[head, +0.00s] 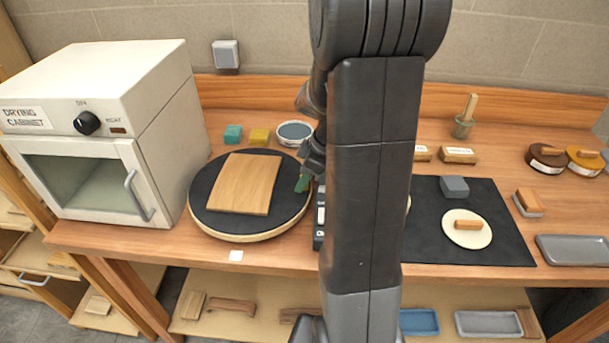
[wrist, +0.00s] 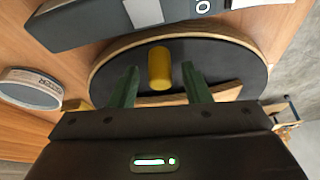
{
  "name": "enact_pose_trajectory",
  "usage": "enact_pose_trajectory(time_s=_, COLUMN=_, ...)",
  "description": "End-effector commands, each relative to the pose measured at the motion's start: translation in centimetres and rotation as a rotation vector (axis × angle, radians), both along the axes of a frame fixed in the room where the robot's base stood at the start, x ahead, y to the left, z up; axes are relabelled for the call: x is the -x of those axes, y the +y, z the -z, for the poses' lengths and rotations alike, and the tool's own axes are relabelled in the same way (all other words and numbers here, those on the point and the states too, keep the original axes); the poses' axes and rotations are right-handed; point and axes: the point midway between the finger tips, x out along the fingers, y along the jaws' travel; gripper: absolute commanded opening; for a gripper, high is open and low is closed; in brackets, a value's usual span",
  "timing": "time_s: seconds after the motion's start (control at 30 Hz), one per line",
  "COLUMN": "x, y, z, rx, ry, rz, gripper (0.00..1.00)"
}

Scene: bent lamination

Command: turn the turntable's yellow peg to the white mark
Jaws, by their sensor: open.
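The round black turntable (head: 205,222) with a wooden rim stands on the bench, left of my arm in the head view. A curved wooden board (head: 243,184) lies on it. The yellow peg (wrist: 159,68) stands out from the turntable in the wrist view; in the head view it is hidden behind my gripper or arm. The white mark (head: 236,255) is a small square on the bench in front of the turntable. My gripper (head: 303,183) is at the turntable's right side. Its green fingers (wrist: 159,75) are open, one on each side of the peg, with gaps visible.
A drying cabinet (head: 150,120) stands close at the left. A teal block (head: 233,134), a yellow block (head: 259,137) and a round container (head: 295,131) are behind the turntable. A dark grey device (head: 319,215) sits close to its right, partly hidden by my arm.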

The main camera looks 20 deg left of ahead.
Motion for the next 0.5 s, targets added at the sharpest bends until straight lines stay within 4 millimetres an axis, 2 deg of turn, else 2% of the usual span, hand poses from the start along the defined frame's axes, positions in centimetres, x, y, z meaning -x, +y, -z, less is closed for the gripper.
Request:
enact_pose_trajectory(time_s=0.3, x=0.03, y=0.11, z=0.25, rx=0.000, ry=0.000, rz=0.000, gripper=0.43)
enact_pose_trajectory(time_s=0.37, x=0.03, y=0.11, z=0.25, rx=0.000, ry=0.000, rz=0.000, gripper=0.33)
enact_pose_trajectory(time_s=0.5, x=0.03, y=0.10, z=0.24, rx=0.000, ry=0.000, rz=0.000, gripper=0.06)
